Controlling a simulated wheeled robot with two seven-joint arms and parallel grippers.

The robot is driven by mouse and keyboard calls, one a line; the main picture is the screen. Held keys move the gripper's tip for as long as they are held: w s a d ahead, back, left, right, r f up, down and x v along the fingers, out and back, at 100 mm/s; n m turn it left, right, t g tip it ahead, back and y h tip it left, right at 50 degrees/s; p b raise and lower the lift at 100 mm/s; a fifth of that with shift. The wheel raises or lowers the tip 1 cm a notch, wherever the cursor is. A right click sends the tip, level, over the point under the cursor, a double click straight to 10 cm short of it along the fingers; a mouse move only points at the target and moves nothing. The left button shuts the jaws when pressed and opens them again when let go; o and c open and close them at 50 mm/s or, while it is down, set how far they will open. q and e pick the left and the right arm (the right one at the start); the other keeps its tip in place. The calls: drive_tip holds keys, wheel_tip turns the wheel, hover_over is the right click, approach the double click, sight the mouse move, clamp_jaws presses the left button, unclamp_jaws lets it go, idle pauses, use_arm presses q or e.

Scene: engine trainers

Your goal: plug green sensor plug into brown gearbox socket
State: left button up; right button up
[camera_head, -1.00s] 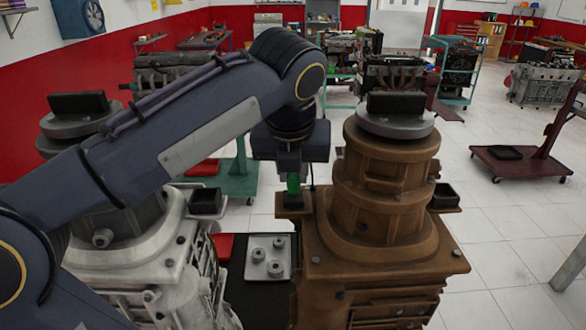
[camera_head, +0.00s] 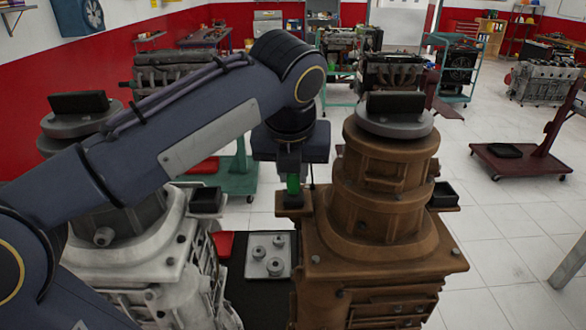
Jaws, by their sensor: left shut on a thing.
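The brown gearbox (camera_head: 385,215) stands right of centre with a small brown ledge (camera_head: 293,202) on its left side. My left arm comes in from the left, and its gripper (camera_head: 291,172) points down over that ledge. The gripper is shut on the green sensor plug (camera_head: 293,185), which is upright. The plug's lower end is at the ledge; I cannot tell whether it sits in a socket there or only touches. The socket itself is hidden. My right gripper is not in view.
A grey-white gearbox (camera_head: 150,270) stands at the left, partly behind my left arm. A tray with several round metal parts (camera_head: 268,257) lies between the gearboxes. Small black boxes flank the gearboxes, one at the right (camera_head: 443,195). The tiled floor at the right is mostly clear.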

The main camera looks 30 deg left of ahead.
use_arm(q)
drive_tip(key=shift+f, duration=0.5)
drive_tip(key=o, duration=1)
drive_tip(key=v, duration=0.7)
drive_tip(key=shift+s+r, duration=0.15)
drive_tip(key=shift+r, duration=0.25)
